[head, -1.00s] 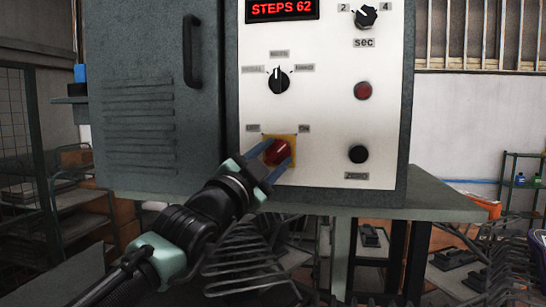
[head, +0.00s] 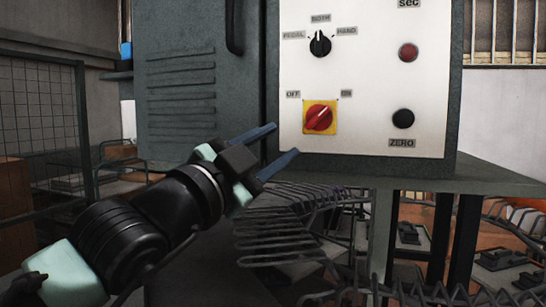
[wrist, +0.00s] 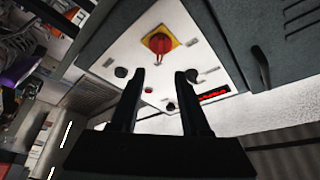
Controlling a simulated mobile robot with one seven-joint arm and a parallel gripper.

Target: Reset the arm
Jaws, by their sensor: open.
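My gripper (head: 279,150) is open and empty in the head view, its two blue-grey fingers apart. It is left of and a little below the red rotary switch (head: 319,117), which sits on a yellow plate between OFF and ON labels. The switch handle is tilted, its white mark toward the upper right. A gap lies between the fingertips and the switch. In the wrist view, the two dark fingers (wrist: 159,75) stand apart with nothing between them, and the red switch (wrist: 159,44) shows beyond them.
The white panel (head: 365,70) also carries a selector knob (head: 320,44), a red button (head: 408,52) and a black button (head: 403,118). A grey cabinet door (head: 180,95) is to the left. A wire rack (head: 290,225) lies below my gripper. A table edge (head: 490,179) runs right.

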